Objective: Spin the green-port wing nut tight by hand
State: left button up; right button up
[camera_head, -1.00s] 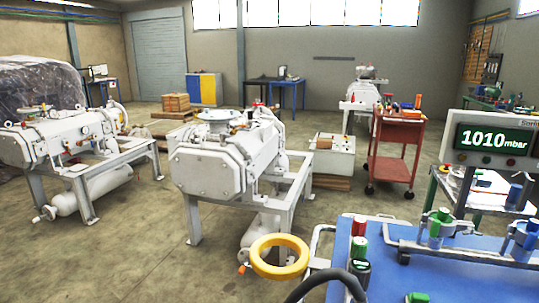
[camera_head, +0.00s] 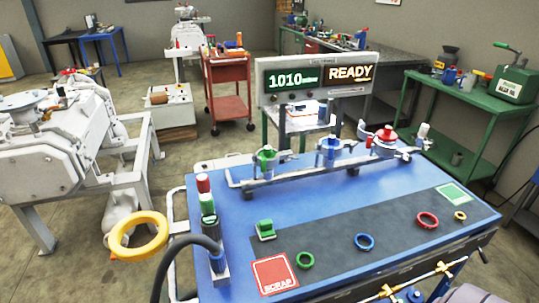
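The green port (camera_head: 265,160) stands at the left end of a grey pipe manifold (camera_head: 300,168) on the blue-topped bench (camera_head: 235,215). A clamp-like fitting surrounds it, but its wing nut is too small to make out, and I cannot tell how tight it is. A blue port (camera_head: 328,149) stands in the middle of the manifold and a red port (camera_head: 385,141) towards its right end. A display (camera_head: 318,79) behind reads 1010 mbar and READY. Neither of my grippers shows in the head view.
On the bench's dark mat lie a green block (camera_head: 265,230) and green (camera_head: 304,260), blue (camera_head: 364,242), red (camera_head: 428,220) and yellow (camera_head: 460,216) rings. A red SCRAP square (camera_head: 275,275) is at front left.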

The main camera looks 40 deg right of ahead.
aim_at(290, 157)
jog(key=z, duration=1.25)
